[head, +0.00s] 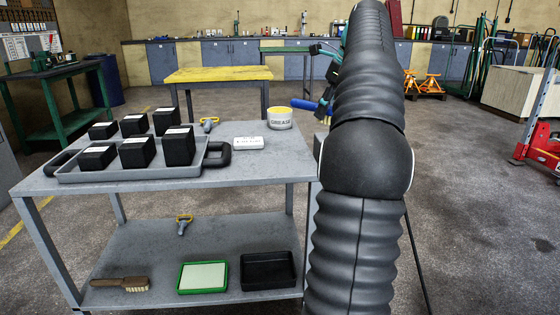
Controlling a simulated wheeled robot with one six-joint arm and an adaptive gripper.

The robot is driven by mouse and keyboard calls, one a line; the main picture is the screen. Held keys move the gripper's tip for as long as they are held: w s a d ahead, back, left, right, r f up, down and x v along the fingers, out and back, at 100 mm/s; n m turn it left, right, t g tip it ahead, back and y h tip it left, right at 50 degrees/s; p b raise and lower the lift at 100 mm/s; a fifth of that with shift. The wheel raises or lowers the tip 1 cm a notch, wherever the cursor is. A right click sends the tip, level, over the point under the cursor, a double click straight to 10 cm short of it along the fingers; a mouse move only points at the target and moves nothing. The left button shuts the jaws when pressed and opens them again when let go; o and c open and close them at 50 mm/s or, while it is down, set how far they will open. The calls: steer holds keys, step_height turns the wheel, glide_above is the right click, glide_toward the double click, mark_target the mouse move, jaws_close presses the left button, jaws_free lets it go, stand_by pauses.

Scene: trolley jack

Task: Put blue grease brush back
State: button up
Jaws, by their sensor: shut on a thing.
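The blue grease brush (306,105) shows as a blue handle pointing left, level with and just right of the grease tub. My gripper (326,99) is shut on the brush. The white grease tub (281,123) with a yellow rim stands at the back right corner of the grey trolley top (260,172). The handle's tip appears close to the tub's right side; I cannot tell whether they touch.
A grey tray (130,174) with several black boxes fills the trolley's left. The lower shelf holds a wooden brush (121,284), a green-rimmed tray (203,277) and a black tray (267,271).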

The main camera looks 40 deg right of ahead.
steer(key=w+a+f, duration=0.2)
steer(key=a, duration=0.1)
steer(key=w+a+f, duration=0.2)
steer(key=a, duration=0.1)
steer(key=w+a+f+b, duration=0.1)
steer(key=w+a+f, duration=0.1)
steer(key=a+f, duration=0.1)
steer(key=shift+w+a, duration=0.25)
steer(key=shift+w, duration=0.15)
steer(key=shift+f+b, duration=0.4)
steer(key=shift+f, duration=1.5)
steer(key=shift+f, duration=0.15)
steer(key=o, duration=1)
steer(key=shift+s+r, duration=0.1)
steer(key=shift+r, duration=0.45)
steer(key=p+v, duration=0.1)
steer(key=v, duration=1)
steer(key=shift+s+d+p, duration=0.1)
steer(key=shift+s+p, duration=0.05)
steer(key=shift+p, duration=0.25)
